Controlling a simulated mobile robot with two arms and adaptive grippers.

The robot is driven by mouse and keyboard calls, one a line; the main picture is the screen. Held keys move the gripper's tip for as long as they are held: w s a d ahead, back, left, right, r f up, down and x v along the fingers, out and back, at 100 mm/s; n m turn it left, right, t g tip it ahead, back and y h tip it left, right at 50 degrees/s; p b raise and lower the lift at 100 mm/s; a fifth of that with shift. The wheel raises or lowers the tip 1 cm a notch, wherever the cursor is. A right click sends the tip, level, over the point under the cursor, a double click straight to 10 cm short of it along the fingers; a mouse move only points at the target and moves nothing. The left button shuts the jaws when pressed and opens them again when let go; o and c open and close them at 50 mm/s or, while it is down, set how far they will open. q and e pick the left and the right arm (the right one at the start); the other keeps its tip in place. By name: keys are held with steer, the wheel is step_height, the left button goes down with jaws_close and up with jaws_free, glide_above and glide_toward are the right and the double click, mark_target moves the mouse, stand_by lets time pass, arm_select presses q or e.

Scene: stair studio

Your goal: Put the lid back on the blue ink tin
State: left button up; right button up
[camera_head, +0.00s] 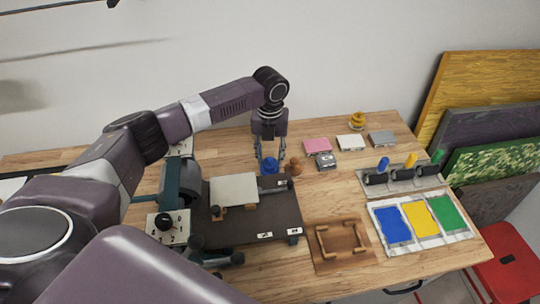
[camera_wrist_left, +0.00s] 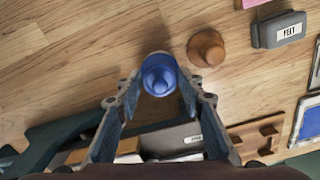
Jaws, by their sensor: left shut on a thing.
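A round blue piece with a knob on top, by its look the blue ink lid, shows in the head view (camera_head: 269,166) behind the press bed. It also shows in the left wrist view (camera_wrist_left: 160,74). My left gripper (camera_head: 271,160) points down and is shut on it, with one finger on each side, as the left wrist view also shows (camera_wrist_left: 155,86). Whether a tin is under the blue piece, and whether it touches the table, I cannot tell. My right gripper is not in view.
A brown knob (camera_head: 295,168) stands close right of the blue piece. The grey FELT block (camera_head: 326,161) is beyond it. A press (camera_head: 245,222) fills the left-centre. A yellow knobbed tin (camera_head: 357,120) stands at the back. Colour trays (camera_head: 420,223) and a wooden frame (camera_head: 341,245) lie at right.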

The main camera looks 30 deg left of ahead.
arm_select(q)
steer(key=shift+p, duration=0.35)
stand_by(0.4)
steer(key=shift+f, duration=0.2)
stand_by(0.8)
steer(key=shift+p, duration=0.45)
stand_by(0.5)
steer(key=o, duration=1.5)
steer(key=shift+r+p, duration=3.4)
steer(key=shift+r, duration=0.15)
